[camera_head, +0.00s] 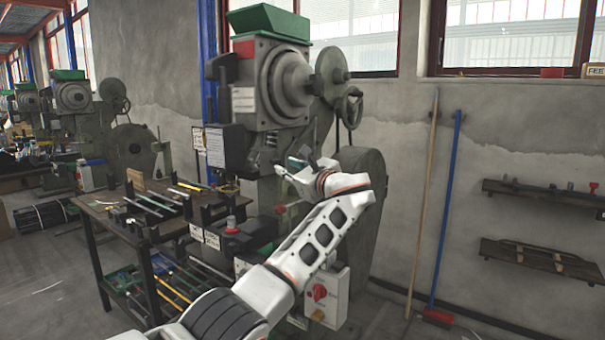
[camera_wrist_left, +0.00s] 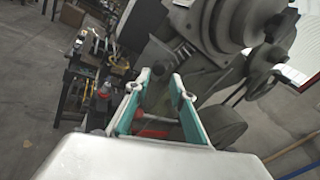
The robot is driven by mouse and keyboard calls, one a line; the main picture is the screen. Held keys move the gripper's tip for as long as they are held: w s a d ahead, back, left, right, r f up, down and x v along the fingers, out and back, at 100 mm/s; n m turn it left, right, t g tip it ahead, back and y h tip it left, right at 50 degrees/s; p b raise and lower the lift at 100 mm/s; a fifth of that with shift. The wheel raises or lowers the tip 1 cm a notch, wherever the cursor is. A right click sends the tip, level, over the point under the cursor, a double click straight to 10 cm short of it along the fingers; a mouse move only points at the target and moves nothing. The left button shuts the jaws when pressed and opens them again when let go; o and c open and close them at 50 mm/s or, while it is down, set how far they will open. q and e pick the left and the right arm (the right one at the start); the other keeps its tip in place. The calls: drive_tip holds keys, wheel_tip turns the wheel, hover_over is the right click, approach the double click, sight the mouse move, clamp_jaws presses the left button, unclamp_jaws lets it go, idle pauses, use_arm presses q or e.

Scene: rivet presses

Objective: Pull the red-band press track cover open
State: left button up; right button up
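The large grey-green press (camera_head: 285,85) stands at the centre, with a red patch (camera_head: 244,48) on its upper left and a green hopper (camera_head: 270,22) on top. The press also shows in the left wrist view (camera_wrist_left: 200,25). I cannot make out the track cover clearly; the area in front of the press body is partly hidden by my arm. My left gripper (camera_head: 290,168) is raised in front of the press column. In the left wrist view its two teal-lined fingers (camera_wrist_left: 161,79) are spread apart, with nothing clearly held between them. My right gripper is not in view.
A dark workbench (camera_head: 95,207) with rods and trays stands left of the press. A white control box with a red knob (camera_head: 319,292) sits low in front. A handwheel (camera_head: 349,107) juts out at right. A broom (camera_head: 443,225) leans on the wall.

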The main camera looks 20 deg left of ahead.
use_arm(q)
drive_tip(key=v, duration=0.7)
